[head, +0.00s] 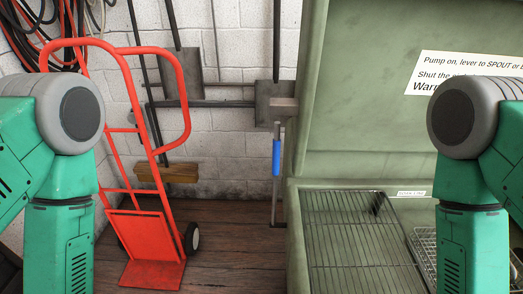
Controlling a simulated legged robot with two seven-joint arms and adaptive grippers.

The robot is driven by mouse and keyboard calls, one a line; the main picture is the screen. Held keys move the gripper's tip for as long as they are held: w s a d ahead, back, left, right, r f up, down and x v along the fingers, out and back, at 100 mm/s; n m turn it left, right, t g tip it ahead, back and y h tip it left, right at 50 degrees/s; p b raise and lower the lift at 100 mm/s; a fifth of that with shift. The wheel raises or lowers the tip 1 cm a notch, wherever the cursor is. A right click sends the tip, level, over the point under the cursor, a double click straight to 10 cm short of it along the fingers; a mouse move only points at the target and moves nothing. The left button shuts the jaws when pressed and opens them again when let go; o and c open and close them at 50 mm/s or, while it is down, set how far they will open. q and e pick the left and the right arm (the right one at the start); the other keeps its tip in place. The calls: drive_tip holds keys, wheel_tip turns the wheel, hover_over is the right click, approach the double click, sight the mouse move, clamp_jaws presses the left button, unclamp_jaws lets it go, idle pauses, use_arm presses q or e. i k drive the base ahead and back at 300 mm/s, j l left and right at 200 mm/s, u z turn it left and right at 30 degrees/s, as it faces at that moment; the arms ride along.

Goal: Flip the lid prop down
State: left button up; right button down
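An upright grey bar with a blue sleeve (276,157), which looks like the lid prop, stands at the left side of the green cabinet. Its top meets a grey bracket (284,106) near the lid's left edge, and its foot is near the cabinet's lower left side. The green lid (370,110) stands raised, with a printed label. Both my arms show at the left and right edges, but neither gripper is in view. Both arms are apart from the bar.
A red hand truck (146,226) stands on the wooden floor left of the cabinet. A wire rack (350,235) and a wire basket (425,250) lie in the cabinet's open basin. Pipes, grey boxes and coiled cables are on the block wall behind.

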sight(276, 142)
drive_tip(key=j+u, duration=0.15)
drive_tip(key=j, duration=0.35)
drive_tip(key=i+j+u, duration=0.15)
drive_tip(key=j, duration=0.35)
drive_tip(key=j+u, duration=0.15)
drive_tip(key=j, duration=0.4)
